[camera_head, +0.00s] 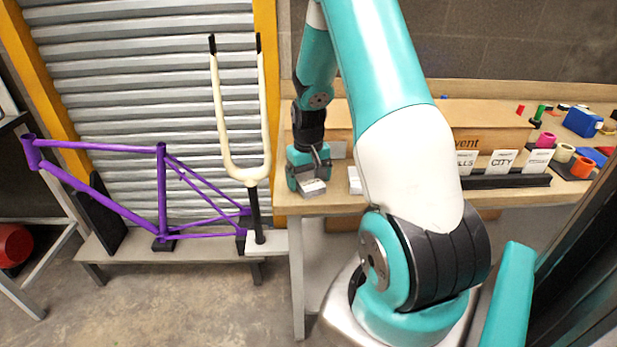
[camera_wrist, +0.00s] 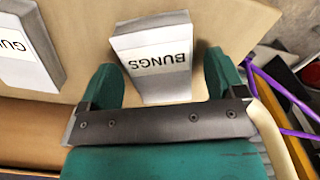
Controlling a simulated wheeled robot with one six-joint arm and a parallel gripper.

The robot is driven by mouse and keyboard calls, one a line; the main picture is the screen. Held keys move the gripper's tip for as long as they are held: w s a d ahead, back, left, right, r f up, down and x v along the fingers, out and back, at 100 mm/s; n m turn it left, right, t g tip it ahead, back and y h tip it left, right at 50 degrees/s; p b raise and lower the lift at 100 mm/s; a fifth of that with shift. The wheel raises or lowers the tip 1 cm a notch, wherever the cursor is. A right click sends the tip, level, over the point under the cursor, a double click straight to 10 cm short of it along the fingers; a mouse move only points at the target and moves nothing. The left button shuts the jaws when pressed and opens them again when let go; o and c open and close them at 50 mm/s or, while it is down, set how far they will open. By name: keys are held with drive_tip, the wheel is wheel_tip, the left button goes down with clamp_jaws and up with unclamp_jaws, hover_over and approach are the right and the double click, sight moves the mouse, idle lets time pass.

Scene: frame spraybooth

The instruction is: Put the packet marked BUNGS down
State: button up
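The white packet marked BUNGS (camera_wrist: 160,60) lies on the wooden bench top in the wrist view, its label upside down there. In the head view, the packet (camera_head: 313,188) shows at the bench's front left corner, just below my gripper (camera_head: 308,170). In the wrist view, the two green fingers of my gripper (camera_wrist: 163,85) are apart, one on each side of the packet. A gap shows between the packet and each finger, so the gripper is open and not clamped on it.
A second white packet, its label starting "GU" (camera_wrist: 28,50), lies beside it. The bench (camera_head: 320,205) also bears a cardboard box (camera_head: 490,125), label cards in a black rack (camera_head: 507,181) and coloured spools. A purple bike frame (camera_head: 100,146) and cream fork (camera_head: 240,172) stand to the left.

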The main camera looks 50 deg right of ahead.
sight(309, 179)
drive_tip(key=shift+r, duration=0.15)
wheel_tip(309, 179, up, 12)
drive_tip(key=a+r+n+t+y, duration=0.1)
drive_tip(key=a+r+n, duration=0.1)
drive_tip(key=a, duration=0.6)
drive_tip(key=a+r+n, duration=0.2)
drive_tip(key=a+r, duration=0.1)
drive_tip(key=a, duration=0.5)
drive_tip(key=s+a+r+n+y, duration=0.1)
drive_tip(key=s+a+n, duration=0.3)
drive_tip(key=s+a, duration=0.4)
drive_tip(key=s+a+r+n+g+y, duration=0.1)
drive_tip(key=s+a+n, duration=0.3)
drive_tip(key=s+a, duration=0.4)
drive_tip(key=a+r+y, duration=0.1)
drive_tip(key=a, duration=0.4)
drive_tip(key=shift+a+r, duration=0.15)
drive_tip(key=shift+a, duration=0.2)
drive_tip(key=shift+w, duration=0.1)
